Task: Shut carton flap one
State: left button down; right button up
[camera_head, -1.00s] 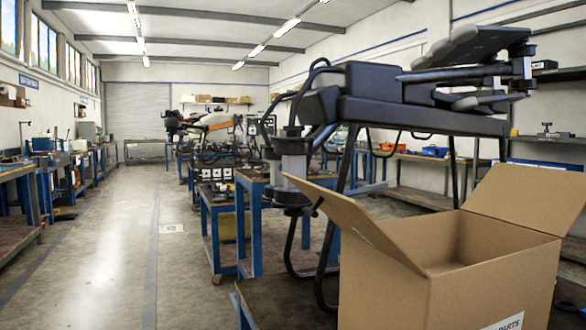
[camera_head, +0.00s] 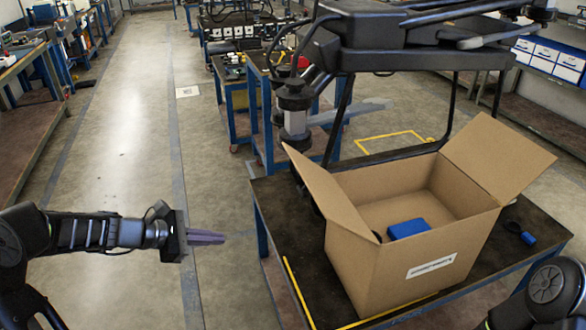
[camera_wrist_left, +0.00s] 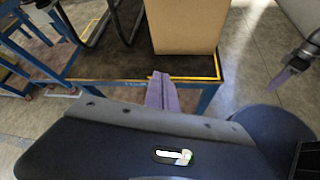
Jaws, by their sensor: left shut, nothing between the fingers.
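A brown cardboard carton (camera_head: 400,270) stands on a dark-topped blue table (camera_head: 281,215). Its left flap (camera_head: 330,190) stands up, leaning outward to the left, and its right flap (camera_head: 498,158) leans outward to the right. A blue box (camera_head: 408,228) lies inside. My left gripper (camera_head: 222,238) is shut and empty, left of the table and clear of the carton. In the left wrist view its fingers (camera_wrist_left: 162,92) point toward the table, with the lower carton wall (camera_wrist_left: 187,28) beyond. My right arm's dark part shows at the bottom right; its gripper is out of view.
The drone's dark frame (camera_head: 400,50) with legs and a motor arm (camera_head: 294,110) stands right behind the carton. A small blue item (camera_head: 528,238) lies on the table at right. The floor (camera_head: 120,150) at left is open.

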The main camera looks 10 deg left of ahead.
pick_arm(q)
jog(key=d+r+n+h, duration=0.2)
jog(key=d+r+h, duration=0.3)
jog(key=r, duration=0.5)
jog(key=shift+s+r+b, duration=0.3)
jog(key=shift+s+r, duration=0.05)
jog(key=shift+d, duration=0.1)
jog(key=r+p+x, duration=0.2)
jog(key=p+x, duration=0.1)
jog(key=x, duration=0.9)
jog(key=shift+w+d+r, duration=0.4)
jog(key=shift+d+r, duration=0.1)
jog(key=shift+d+r, duration=0.1)
